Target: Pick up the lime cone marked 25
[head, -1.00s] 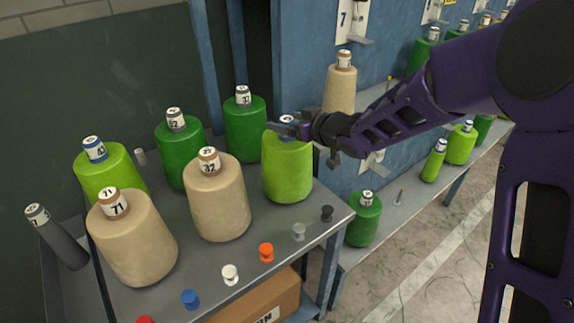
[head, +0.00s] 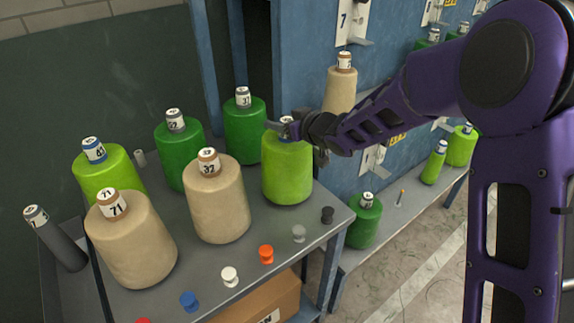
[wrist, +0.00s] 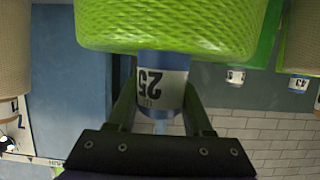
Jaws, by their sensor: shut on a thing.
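The lime cone marked 25 (head: 287,172) stands upright at the right back of the grey table. In the wrist view its green body (wrist: 165,28) fills the top, and its white and blue tip label (wrist: 160,80) reads 25 upside down. My gripper (head: 289,129) comes in from the right at the cone's tip. In the wrist view my gripper (wrist: 160,105) has one finger on each side of the tip and is shut on it. The head view shows no gap between the cone and the table; its tip is partly hidden by my gripper.
Beige cones marked 71 (head: 132,240) and 32 or 37 (head: 218,200) stand nearby. Another lime cone (head: 108,172) and dark green cones (head: 245,130) stand left and behind. Small coloured pegs (head: 266,254) line the front edge. A blue rack (head: 300,60) is behind.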

